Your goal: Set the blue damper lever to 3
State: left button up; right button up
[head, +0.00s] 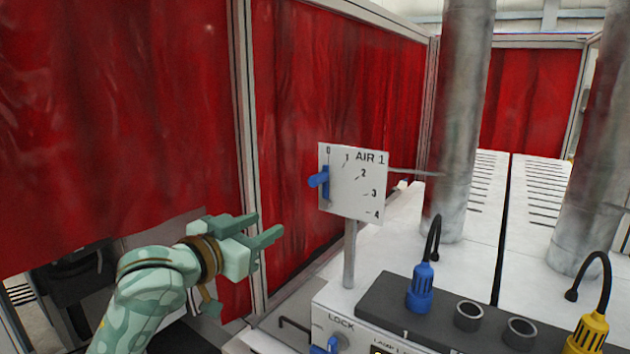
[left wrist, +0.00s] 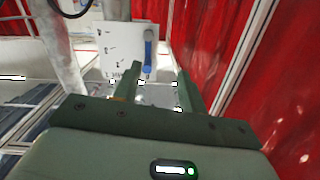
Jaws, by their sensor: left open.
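The blue damper lever (head: 325,184) is on the left side of the white AIR 1 plate (head: 352,190), which is marked 0 to 4. The lever stands upright along the plate and points at 0, with its knob sticking out toward me. In the left wrist view the plate looks upside down, and the blue lever (left wrist: 148,47) lies ahead of the fingers. My left gripper (head: 266,230) is open and empty, to the left of the plate and lower than the lever, not touching it. It also shows in the left wrist view (left wrist: 158,74). My right gripper is not in view.
The plate stands on a grey post (head: 349,256) above a white machine. A dark panel (head: 400,310) carries a blue plug (head: 421,287), a yellow plug (head: 590,331) and open sockets. Red curtains (head: 330,110) hang behind. A metal duct (head: 460,120) rises right of the plate.

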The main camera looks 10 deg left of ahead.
pick_arm(q)
send_near(308, 185)
jog(key=shift+m+h, duration=0.4)
jog(key=shift+m, duration=0.1)
jog(key=p+x, duration=0.3)
jog(key=x, duration=0.8)
jog(key=shift+w+p, duration=0.3)
jog(key=shift+p, duration=0.05)
jog(key=shift+w+d+f, duration=0.1)
jog(key=shift+w+d, duration=0.1)
jog(key=shift+w, duration=0.3)
jog(key=shift+s, duration=0.1)
jog(key=shift+c, duration=0.2)
grip_shut()
